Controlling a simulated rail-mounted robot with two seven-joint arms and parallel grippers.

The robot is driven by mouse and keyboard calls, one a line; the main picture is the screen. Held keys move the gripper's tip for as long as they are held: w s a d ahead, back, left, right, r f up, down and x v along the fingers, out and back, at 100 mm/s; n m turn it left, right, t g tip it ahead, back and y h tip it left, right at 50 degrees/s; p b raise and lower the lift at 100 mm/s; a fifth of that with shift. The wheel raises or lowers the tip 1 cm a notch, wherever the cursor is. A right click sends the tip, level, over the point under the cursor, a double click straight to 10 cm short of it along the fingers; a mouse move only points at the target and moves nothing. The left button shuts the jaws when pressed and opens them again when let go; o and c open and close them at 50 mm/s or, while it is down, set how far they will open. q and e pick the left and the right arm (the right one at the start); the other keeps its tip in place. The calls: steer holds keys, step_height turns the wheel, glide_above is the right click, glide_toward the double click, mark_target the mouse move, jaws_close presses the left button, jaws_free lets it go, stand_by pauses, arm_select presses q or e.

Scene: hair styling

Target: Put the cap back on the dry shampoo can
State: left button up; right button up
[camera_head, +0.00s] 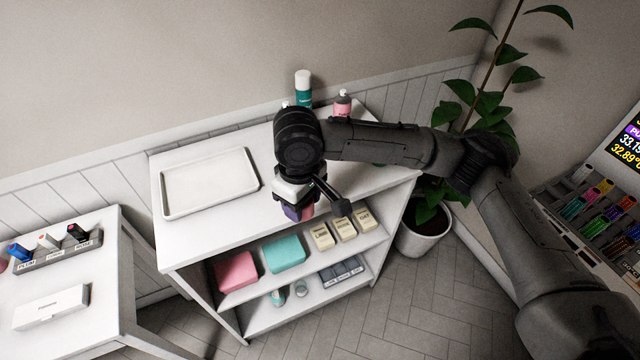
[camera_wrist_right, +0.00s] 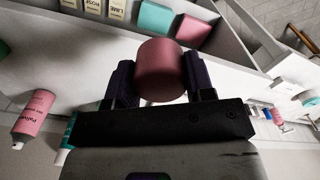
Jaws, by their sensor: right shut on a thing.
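My right gripper (camera_head: 300,208) is shut on a pink cap-like cylinder (camera_wrist_right: 162,70), held between its two dark fingers over the front edge of the shelf unit. In the head view the cylinder is mostly hidden by the wrist. A pink can (camera_head: 343,104) with a small pale nozzle and no cap on it stands at the back of the unit's top, apart from the gripper. It also shows in the wrist view (camera_wrist_right: 36,112), tilted by the camera angle, its label not fully legible. My left gripper is not in view.
A teal bottle with a white cap (camera_head: 303,88) stands left of the pink can. A white tray (camera_head: 209,183) lies on the left of the unit's top. Pink and teal boxes and several cream boxes sit on the shelf below. A potted plant (camera_head: 424,235) stands right.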

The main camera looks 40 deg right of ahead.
steer(key=shift+s+a+m, duration=0.2)
steer(key=shift+a+m, duration=0.5)
steer(key=shift+m, duration=0.05)
steer(key=shift+s+a+m, duration=0.15)
steer(key=shift+a+m, duration=0.55)
steer(key=shift+m, duration=0.05)
steer(key=shift+d, duration=0.15)
